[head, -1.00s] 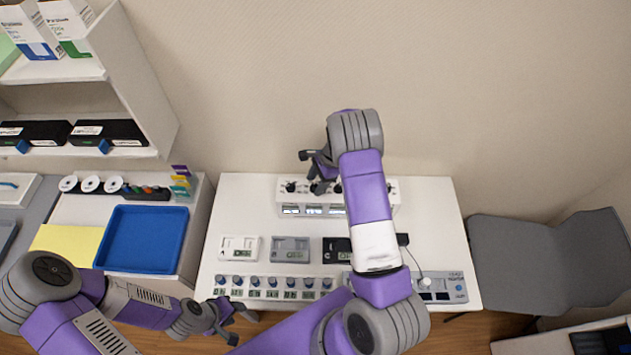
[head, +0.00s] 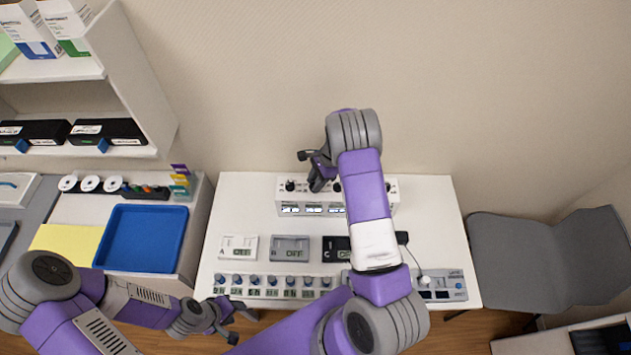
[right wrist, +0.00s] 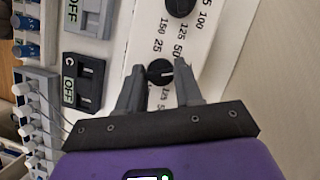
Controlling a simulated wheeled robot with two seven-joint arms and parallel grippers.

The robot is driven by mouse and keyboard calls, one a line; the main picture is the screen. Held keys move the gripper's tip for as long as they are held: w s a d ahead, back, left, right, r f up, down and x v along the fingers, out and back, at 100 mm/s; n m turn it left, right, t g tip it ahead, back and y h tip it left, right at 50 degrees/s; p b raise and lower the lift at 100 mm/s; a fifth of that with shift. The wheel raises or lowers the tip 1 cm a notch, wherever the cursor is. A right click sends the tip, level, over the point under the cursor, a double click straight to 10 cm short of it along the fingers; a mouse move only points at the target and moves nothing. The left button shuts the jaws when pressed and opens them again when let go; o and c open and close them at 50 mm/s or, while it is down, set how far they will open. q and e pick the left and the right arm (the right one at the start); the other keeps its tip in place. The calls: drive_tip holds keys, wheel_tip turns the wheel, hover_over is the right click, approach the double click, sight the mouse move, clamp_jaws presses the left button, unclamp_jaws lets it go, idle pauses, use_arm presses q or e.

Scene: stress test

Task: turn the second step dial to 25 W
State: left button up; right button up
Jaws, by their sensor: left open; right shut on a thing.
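The white box (head: 284,205) with a row of black dials stands at the back of the white table, against the wall. My right gripper (head: 317,185) reaches down onto its top at the second dial from the left. In the right wrist view that black dial (right wrist: 160,72) sits between my right fingertips (right wrist: 161,76), which are shut on it. Its white mark points right in that view. Numbers such as 25, 50, 125 and 150 ring it; the exact setting is hard to read. My left gripper (head: 230,325) is open and empty, in front of the table's left corner.
A neighbouring dial (right wrist: 180,5) is close by. Small units reading OFF (head: 290,249) and a strip of blue knobs (head: 271,293) lie in front of the box. A blue tray (head: 142,240) is at the left, a grey chair (head: 520,260) at the right.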

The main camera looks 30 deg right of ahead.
drive_tip(key=n+b, duration=0.1)
drive_tip(key=n, duration=0.1)
drive_tip(key=n+g+b, duration=0.1)
drive_tip(key=n+b, duration=0.1)
drive_tip(key=shift+w+f+g, duration=0.1)
drive_tip(key=shift+w+g, duration=0.1)
drive_tip(key=shift+g, duration=0.1)
drive_tip(key=n+b, duration=0.1)
drive_tip(key=n, duration=0.1)
drive_tip(key=n+g+b, duration=0.1)
drive_tip(key=n, duration=0.1)
drive_tip(key=shift+w+n+g+h, duration=0.1)
drive_tip(key=shift+n+g+h, duration=0.2)
drive_tip(key=shift+n+h, duration=0.1)
drive_tip(key=n+g+h+b, duration=0.1)
drive_tip(key=n, duration=0.3)
drive_tip(key=shift+w+a+n, duration=0.1)
drive_tip(key=shift+n, duration=0.2)
drive_tip(key=shift+a+r+n+g+h+b, duration=0.1)
drive_tip(key=shift+n+g+h+b, duration=0.25)
drive_tip(key=shift+n, duration=0.65)
drive_tip(key=shift+r+n+g+h+b, duration=0.1)
drive_tip(key=shift+n+h+b, duration=0.1)
drive_tip(key=shift+n+h, duration=0.6)
drive_tip(key=shift+n, duration=0.4)
drive_tip(key=o, duration=1)
